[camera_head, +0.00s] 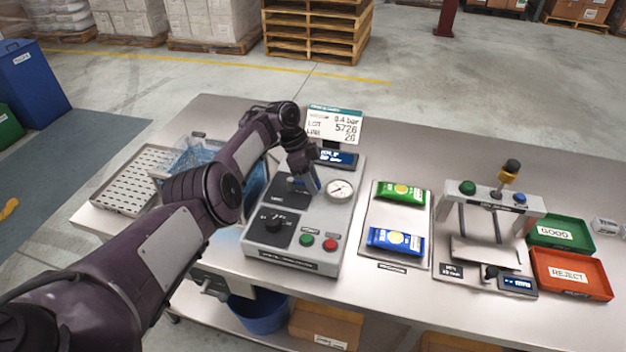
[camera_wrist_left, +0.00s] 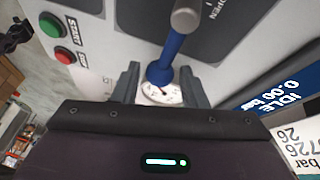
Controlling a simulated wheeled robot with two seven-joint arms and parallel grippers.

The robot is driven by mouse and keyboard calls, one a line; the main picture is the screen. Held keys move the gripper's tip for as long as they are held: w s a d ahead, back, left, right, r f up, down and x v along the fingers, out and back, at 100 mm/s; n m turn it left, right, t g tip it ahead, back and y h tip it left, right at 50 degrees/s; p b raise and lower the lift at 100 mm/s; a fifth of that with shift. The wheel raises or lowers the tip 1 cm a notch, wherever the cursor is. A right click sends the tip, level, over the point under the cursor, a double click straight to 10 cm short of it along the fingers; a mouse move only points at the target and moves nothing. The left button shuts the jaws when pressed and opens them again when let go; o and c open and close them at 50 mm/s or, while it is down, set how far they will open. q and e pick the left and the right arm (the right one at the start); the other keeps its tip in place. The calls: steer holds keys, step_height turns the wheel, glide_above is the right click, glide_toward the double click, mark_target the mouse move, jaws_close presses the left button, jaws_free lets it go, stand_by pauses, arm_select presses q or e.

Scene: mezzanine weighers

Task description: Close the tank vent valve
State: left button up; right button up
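The tank vent valve has a blue lever (camera_wrist_left: 172,52) on a grey round hub (camera_wrist_left: 186,15) in the left wrist view. Part of an upside-down word that looks like OPEN is printed beside the hub. My left gripper (camera_wrist_left: 160,88) is open, with a finger on each side of the lever's end and gaps showing. In the head view my left gripper (camera_head: 306,180) reaches down over the grey tester box (camera_head: 257,236), and a bit of blue shows by its fingers. The gripper hides most of the valve there. My right gripper is not in view.
The pressure gauge (camera_head: 340,189) sits just right of the gripper. The display (camera_wrist_left: 285,88) reads IDLE, 0.00 bar. Green (camera_head: 307,240) and red (camera_head: 330,245) buttons and a black knob (camera_head: 274,223) are at the box's front. A tray with two pouches (camera_head: 382,264) stands to the right.

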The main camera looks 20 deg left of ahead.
mark_target(302, 189)
arm_select(q)
steer(key=shift+o, duration=0.8)
steer(key=v, duration=0.7)
steer(key=shift+a+r, duration=0.15)
steer(key=shift+r, duration=0.2)
